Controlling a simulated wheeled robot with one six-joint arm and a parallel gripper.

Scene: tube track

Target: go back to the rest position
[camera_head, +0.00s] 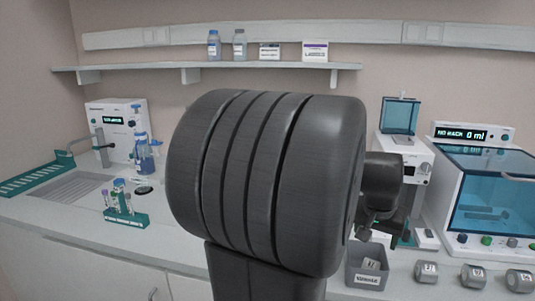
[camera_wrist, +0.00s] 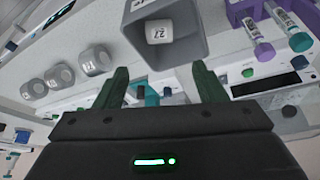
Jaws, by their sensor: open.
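My gripper (camera_wrist: 161,84) is open and empty in the wrist view, its two green fingers spread apart. A grey open bin (camera_wrist: 196,50) lies just beyond the fingertips, with a pale block marked 27 (camera_wrist: 159,32) inside it. In the head view my own dark arm fills the middle and hides much of the counter. The labelled grey bin (camera_head: 367,279) stands at the counter's front, right of my arm. My gripper itself is hard to make out in the head view.
Several grey numbered blocks (camera_head: 474,277) line the counter's front right. A blue-windowed machine (camera_head: 493,197) stands behind them. At left are a green tube rack (camera_head: 126,217) and a sink (camera_head: 72,190). A shelf (camera_head: 130,67) with bottles and boxes runs along the wall.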

